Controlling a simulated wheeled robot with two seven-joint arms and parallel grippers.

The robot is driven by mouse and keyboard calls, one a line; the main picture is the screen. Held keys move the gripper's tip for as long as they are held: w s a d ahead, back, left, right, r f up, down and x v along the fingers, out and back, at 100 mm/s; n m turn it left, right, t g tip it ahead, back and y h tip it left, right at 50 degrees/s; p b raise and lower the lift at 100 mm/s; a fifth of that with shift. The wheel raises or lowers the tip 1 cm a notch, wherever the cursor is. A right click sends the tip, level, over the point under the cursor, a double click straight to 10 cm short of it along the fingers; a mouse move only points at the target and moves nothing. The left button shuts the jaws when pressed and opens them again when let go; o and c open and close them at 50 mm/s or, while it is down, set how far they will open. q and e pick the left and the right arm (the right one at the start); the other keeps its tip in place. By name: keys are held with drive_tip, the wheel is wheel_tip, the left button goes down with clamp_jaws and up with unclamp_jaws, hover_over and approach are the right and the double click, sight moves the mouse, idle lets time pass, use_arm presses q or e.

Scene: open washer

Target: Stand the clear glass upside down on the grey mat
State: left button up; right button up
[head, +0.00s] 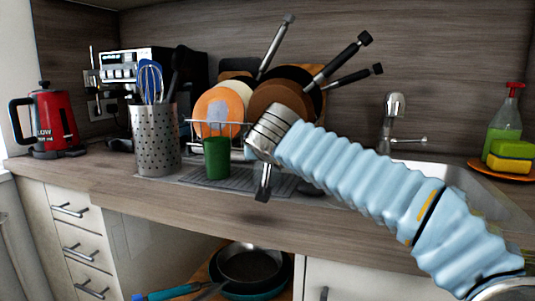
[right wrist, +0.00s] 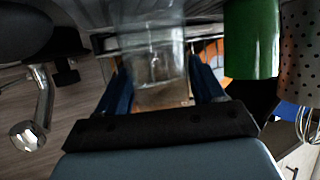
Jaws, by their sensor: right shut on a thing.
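My right gripper (head: 263,184) comes in from the right in the head view and hangs just over the grey mat (head: 232,183) on the counter. In the right wrist view its blue fingers (right wrist: 163,85) are shut around the clear glass (right wrist: 158,68), one on each side. The glass is hidden behind my gripper in the head view. I cannot tell which end of it is the open one, or whether it touches the mat. My left gripper is not in view.
A green cup (head: 217,158) stands left of my right gripper, with a perforated metal utensil holder (head: 154,140) beyond it. A dish rack (head: 197,128) with plates and pans stands behind. The faucet (head: 393,108) and sink (head: 455,180) are to the right.

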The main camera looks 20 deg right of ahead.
drive_tip(key=o, duration=1.3)
drive_tip(key=shift+s, duration=0.1)
drive_tip(key=b+v, duration=0.1)
drive_tip(key=v, duration=1.1)
drive_tip(key=shift+a+r, duration=0.1)
